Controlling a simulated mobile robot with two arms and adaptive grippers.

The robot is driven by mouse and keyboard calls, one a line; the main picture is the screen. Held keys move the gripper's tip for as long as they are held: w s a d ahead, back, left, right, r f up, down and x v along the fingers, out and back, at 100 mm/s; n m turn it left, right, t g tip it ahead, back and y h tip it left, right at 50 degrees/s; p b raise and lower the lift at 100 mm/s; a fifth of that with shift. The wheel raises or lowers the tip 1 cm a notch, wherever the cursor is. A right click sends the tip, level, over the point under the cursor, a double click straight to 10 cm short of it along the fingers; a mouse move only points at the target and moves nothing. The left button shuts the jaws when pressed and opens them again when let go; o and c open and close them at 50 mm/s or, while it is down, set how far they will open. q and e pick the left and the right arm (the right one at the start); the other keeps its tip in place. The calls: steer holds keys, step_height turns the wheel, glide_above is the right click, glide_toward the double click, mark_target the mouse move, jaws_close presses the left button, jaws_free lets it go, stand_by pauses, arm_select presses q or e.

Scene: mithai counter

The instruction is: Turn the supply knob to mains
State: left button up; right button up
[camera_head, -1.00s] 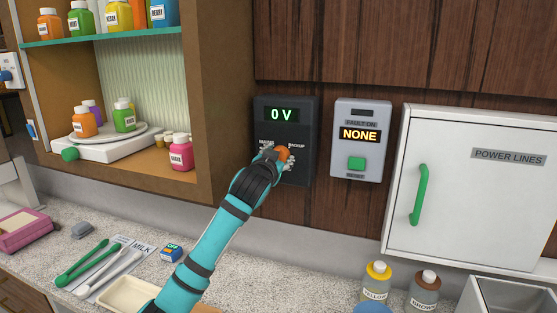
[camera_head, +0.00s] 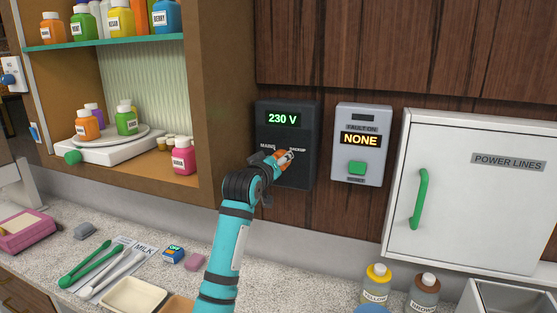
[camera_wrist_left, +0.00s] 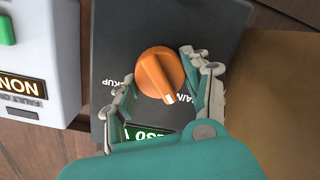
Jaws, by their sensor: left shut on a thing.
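The supply panel (camera_head: 302,172) is a dark box on the wood wall, with its green display (camera_head: 283,120) reading 230 V. Its orange supply knob (camera_head: 285,158) is partly hidden by my left gripper (camera_head: 276,163). In the left wrist view the panel appears upside down, and the knob (camera_wrist_left: 158,74) sits between the fingers of my left gripper (camera_wrist_left: 163,88). The gripper is shut on the knob. The knob's white mark points to the lower right there, towards the partly hidden MAINS label (camera_wrist_left: 185,97). The BACKUP label is on the knob's other side. My right gripper is not in view.
A grey fault box (camera_head: 361,145) reading NONE, with a green button, hangs right of the panel. A white POWER LINES cabinet (camera_head: 450,200) is further right. A wooden shelf unit (camera_head: 225,100) stands close on the left. Tongs (camera_head: 82,264) and bottles (camera_head: 377,284) occupy the counter below.

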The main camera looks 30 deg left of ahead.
arm_select(q)
steer(key=shift+n, duration=0.3)
stand_by(0.4)
steer(key=o, duration=1.2)
steer(key=shift+c, duration=0.2)
steer(key=v, duration=1.2)
